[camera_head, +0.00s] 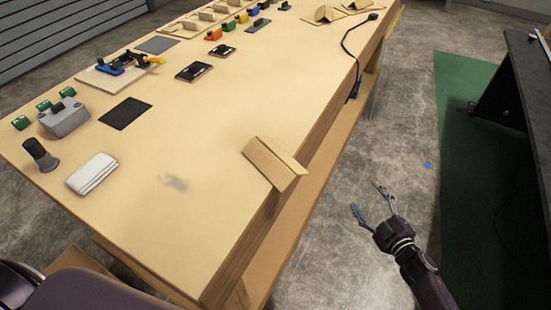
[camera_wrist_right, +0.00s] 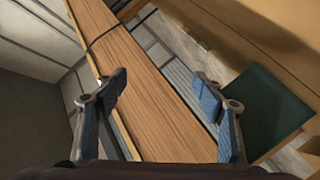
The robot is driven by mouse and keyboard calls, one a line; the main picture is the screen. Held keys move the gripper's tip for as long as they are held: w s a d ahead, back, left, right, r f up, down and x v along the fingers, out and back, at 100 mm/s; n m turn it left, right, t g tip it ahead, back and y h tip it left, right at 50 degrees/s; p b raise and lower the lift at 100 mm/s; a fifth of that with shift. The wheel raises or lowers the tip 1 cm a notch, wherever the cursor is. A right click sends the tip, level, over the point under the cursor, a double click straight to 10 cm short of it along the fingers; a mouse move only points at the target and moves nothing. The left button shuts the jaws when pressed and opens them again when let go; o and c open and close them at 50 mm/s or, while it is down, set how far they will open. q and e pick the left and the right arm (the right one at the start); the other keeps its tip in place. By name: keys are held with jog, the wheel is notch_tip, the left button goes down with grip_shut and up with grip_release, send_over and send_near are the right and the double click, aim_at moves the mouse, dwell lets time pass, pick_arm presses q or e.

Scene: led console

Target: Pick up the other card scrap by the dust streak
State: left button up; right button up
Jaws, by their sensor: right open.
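A folded tan card scrap (camera_head: 274,163) stands like a tent at the right edge of the table, partly over the edge. A grey dust streak (camera_head: 174,183) lies on the tabletop to its left. My right gripper (camera_head: 368,201) is open and empty, beyond the table's right edge and apart from the card, over the floor. In the right wrist view the open fingers (camera_wrist_right: 165,92) have nothing between them; the wooden table edge shows behind. The card scrap cannot be made out in the wrist view. My left gripper is not in view.
The wooden table (camera_head: 235,110) holds a folded white cloth (camera_head: 92,173), a dark cylinder (camera_head: 40,154), a grey box (camera_head: 63,117), a black pad (camera_head: 125,113) and several coloured parts at the back. A black cable (camera_head: 353,50) hangs over the right edge. More folded card (camera_head: 325,14) lies far back.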

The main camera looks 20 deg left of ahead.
aim_at(297, 168)
jog(key=s+a+r+n+g+y, duration=0.1)
jog(key=a+r+n+g+y, duration=0.15)
jog(key=a+r+n, duration=0.4)
jog(key=s+a+r+n+g+y+b, duration=0.1)
jog(key=a+r+n+g+y, duration=0.2)
jog(key=r, duration=0.7)
jog(key=s+a+r+n+g+y, duration=0.1)
jog(key=a+r+n+y, duration=0.25)
jog(key=r+n, duration=0.4)
jog(key=s+a+r+n+g+h, duration=0.1)
jog(key=s+r+n+g+h, duration=0.2)
jog(key=s+n+g+h, duration=0.55)
jog(key=a+f, duration=0.1)
jog(key=a+f+n+t+y+p, duration=0.1)
jog(key=a, duration=0.1)
jog(key=s+a+f+n+t+y+p, duration=0.1)
jog(key=a, duration=0.1)
jog(key=shift+f+y, duration=0.15)
jog(key=shift+y, duration=0.1)
jog(key=shift+w+a+f+t, duration=0.1)
jog(key=shift+a+f+t, duration=0.2)
jog(key=shift+a+f, duration=0.1)
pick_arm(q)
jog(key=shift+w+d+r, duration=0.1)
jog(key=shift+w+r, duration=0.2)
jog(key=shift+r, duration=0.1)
pick_arm(e)
jog(key=c, duration=0.9)
